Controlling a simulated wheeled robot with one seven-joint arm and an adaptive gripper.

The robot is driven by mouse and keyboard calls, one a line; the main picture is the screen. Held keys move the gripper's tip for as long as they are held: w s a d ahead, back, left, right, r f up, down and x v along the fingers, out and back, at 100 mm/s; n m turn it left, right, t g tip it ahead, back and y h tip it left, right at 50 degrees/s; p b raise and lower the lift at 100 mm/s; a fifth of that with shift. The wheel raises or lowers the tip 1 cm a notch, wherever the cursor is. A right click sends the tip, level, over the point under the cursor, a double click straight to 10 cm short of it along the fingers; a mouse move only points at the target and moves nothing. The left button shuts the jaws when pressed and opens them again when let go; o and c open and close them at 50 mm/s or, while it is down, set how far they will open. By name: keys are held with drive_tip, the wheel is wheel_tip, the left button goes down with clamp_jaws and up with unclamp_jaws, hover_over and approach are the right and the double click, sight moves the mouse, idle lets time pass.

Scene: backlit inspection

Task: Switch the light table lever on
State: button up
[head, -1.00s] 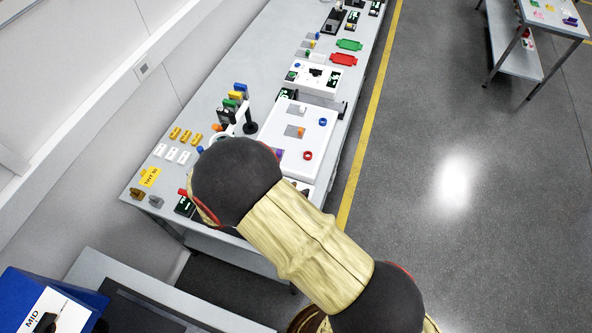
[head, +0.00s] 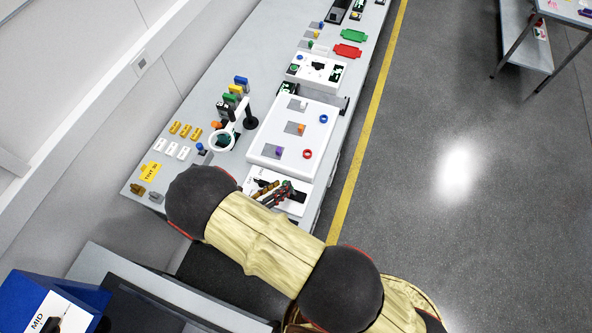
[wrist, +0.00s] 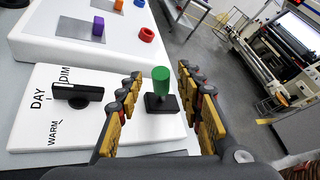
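The lever has a green handle (wrist: 161,80) on a black base (wrist: 162,104). It stands on a white control panel (wrist: 60,125), which also carries a black rotary knob (wrist: 78,94) with DAY, DIM and WARM lettering. My gripper (wrist: 160,72) is open, with one finger on each side of the green handle in the wrist view. Gaps show on both sides, and I cannot tell how deep the handle sits between the fingertips. In the head view my gripper (head: 278,191) is over the panel (head: 296,206) and hides the lever.
The white light table (head: 318,137) adjoins the panel and bears a purple block (head: 279,152), an orange block (head: 301,127) and a red ring (head: 308,154). A ring magnifier (head: 222,140) stands to its left. The aisle on the right is clear floor.

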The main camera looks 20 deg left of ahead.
drive_tip(key=x, duration=0.7)
drive_tip(key=shift+w+d+p, duration=0.2)
drive_tip(key=shift+w+p, duration=0.1)
drive_tip(key=shift+p, duration=0.1)
drive_tip(key=c, duration=0.3)
clamp_jaws()
idle(0.5)
